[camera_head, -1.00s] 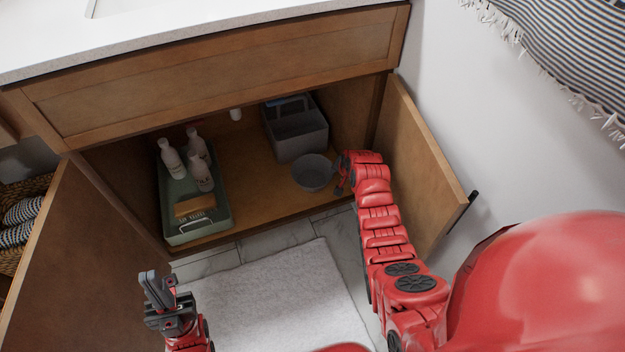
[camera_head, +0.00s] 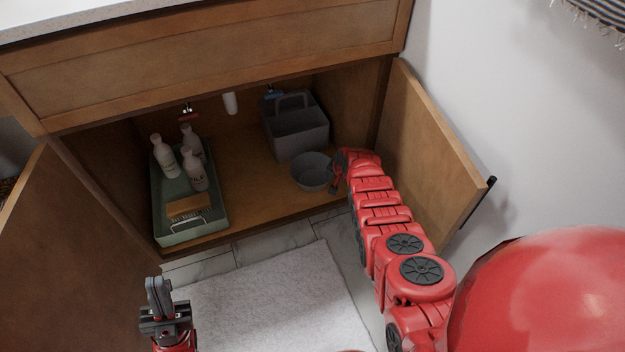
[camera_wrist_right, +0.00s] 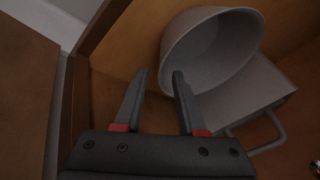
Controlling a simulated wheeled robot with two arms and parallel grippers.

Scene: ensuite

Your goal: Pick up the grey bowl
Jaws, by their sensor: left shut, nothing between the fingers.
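The grey bowl (camera_head: 311,171) stands on the cabinet floor near its front right, in front of the grey caddy. My right gripper (camera_head: 338,176) is beside the bowl's right side. In the right wrist view my right gripper (camera_wrist_right: 158,72) is open, its two fingers apart with nothing clearly between them. The bowl (camera_wrist_right: 222,62) lies just beyond its fingertips there, and the right-hand fingertip overlaps the rim in the picture. I cannot tell whether it touches. My left gripper (camera_head: 158,285) is shut and empty, low at the left in front of the cabinet.
The grey caddy (camera_head: 301,135) stands right behind the bowl. The open right door (camera_head: 432,150) stands close beside my right arm. A white mat (camera_head: 265,295) lies on the floor.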

